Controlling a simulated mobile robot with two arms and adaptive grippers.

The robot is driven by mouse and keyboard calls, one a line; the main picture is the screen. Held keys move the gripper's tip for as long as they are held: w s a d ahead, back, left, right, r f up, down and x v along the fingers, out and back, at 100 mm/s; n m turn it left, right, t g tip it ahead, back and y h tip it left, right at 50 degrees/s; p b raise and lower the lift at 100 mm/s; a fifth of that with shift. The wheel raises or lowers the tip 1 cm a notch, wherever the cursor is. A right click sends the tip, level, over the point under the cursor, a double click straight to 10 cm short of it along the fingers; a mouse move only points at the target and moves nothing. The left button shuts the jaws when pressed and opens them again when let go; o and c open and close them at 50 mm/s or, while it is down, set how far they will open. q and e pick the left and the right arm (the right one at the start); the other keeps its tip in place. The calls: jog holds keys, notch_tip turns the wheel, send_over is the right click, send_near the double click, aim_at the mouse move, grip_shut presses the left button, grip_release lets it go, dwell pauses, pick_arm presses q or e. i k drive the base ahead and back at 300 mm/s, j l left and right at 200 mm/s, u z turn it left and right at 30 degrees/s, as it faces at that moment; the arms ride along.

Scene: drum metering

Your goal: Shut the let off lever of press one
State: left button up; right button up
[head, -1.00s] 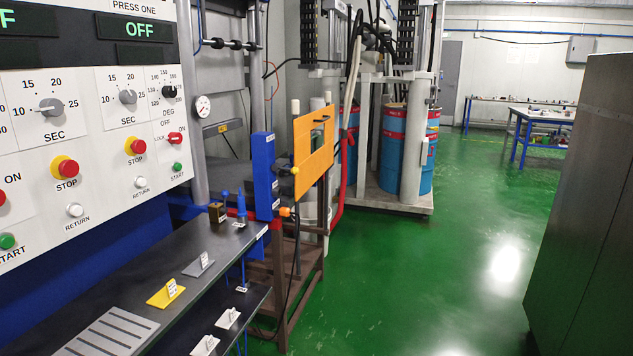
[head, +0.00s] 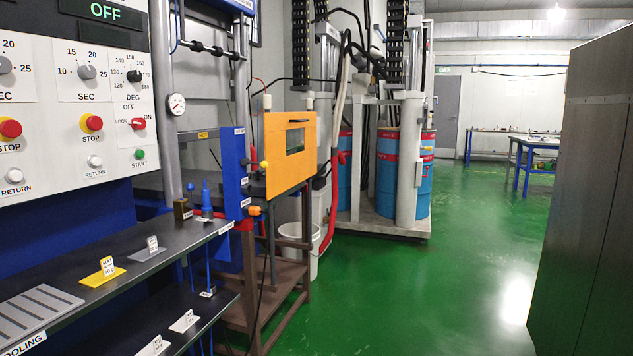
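The press one control panel (head: 85,120) fills the left of the head view, with a display reading OFF. Right of it is the press frame with a steel column (head: 164,110). At its foot, by the shelf's far end, a small brass block (head: 182,209) has a short blue piece above it. A blue upright fitting (head: 206,200) stands beside it. A blue post (head: 234,172) carries a yellow knob (head: 264,165) and an orange knob (head: 254,210). I cannot tell which part is the let off lever or how it is set. Neither gripper shows.
A dark shelf (head: 60,262) with small tagged stands runs along the left. An orange windowed panel (head: 275,155) stands beyond the blue post, above a brown stand (head: 290,262). Blue drums (head: 390,175) are behind. A tall grey cabinet (head: 590,200) borders the right. Green floor (head: 420,290) between is clear.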

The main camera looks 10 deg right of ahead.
aim_at(244, 161)
jog(key=z, duration=0.1)
jog(key=i+z, duration=0.35)
jog(key=i, duration=1.55)
